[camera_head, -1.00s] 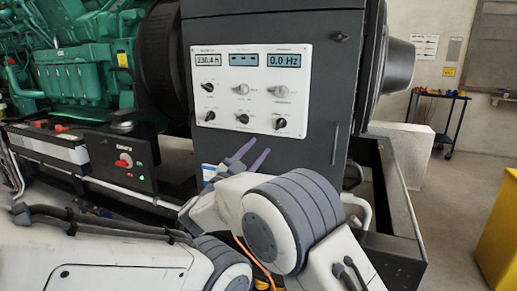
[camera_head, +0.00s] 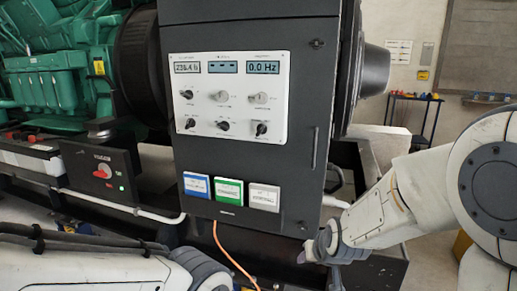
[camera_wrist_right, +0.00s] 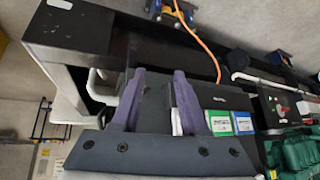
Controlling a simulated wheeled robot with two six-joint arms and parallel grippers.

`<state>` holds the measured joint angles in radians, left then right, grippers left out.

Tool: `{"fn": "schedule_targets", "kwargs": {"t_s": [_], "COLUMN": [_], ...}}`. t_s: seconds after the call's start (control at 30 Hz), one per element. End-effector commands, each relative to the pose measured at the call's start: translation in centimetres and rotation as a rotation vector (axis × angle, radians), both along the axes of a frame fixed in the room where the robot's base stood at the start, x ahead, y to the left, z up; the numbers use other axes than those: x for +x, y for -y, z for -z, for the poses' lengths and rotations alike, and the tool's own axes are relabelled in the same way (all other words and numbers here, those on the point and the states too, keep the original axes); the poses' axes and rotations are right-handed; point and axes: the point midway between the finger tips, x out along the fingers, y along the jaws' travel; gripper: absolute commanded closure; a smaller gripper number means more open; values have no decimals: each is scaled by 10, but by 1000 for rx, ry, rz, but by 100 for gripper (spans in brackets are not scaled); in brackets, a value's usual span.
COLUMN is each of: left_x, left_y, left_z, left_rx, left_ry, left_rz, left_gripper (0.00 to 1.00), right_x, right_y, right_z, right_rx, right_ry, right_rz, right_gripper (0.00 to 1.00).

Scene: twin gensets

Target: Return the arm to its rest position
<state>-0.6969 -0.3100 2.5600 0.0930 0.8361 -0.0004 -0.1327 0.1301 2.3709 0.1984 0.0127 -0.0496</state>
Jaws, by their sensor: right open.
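My right arm (camera_head: 385,215) comes in from the right in the head view. Its wrist end is low, beside the lower right corner of the dark control cabinet (camera_head: 305,130), and the fingers are not clearly seen there. In the right wrist view my right gripper (camera_wrist_right: 160,78) shows two purple fingers spread apart with nothing between them. The cabinet lies behind the fingers in that view. My left arm (camera_head: 90,268) crosses the lower left of the head view; its gripper is not in view.
The cabinet carries a white control panel (camera_head: 228,97) and blue, green and grey placards (camera_head: 229,191). A black box with a red knob (camera_head: 102,171) is at left. An orange cable (camera_head: 232,260) hangs below the cabinet. A tool cart (camera_head: 414,98) stands far right, with open floor nearby.

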Motion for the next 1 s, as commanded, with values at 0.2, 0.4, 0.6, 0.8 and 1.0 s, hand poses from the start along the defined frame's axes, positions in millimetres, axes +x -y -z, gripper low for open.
{"fn": "schedule_targets", "kwargs": {"t_s": [0.2,0.4,0.6,0.8,1.0], "left_x": [0,0,0,0,0], "left_y": [0,0,0,0,0], "left_z": [0,0,0,0,0], "left_rx": [0,0,0,0,0], "left_ry": [0,0,0,0,0], "left_rz": [0,0,0,0,0], "left_gripper": [100,100,100,100,100], "right_x": [-65,-115,-142,-161,-188], "right_y": [29,49,33,-2,-35], "right_z": [24,37,34,22,10], "right_rx": [-45,-79,-101,-117,-136], "right_ry": [-196,-340,-406,-432,-463], "right_rz": [-4,-4,-79,-201,-336], "right_gripper": [56,56,56,56,56]}}
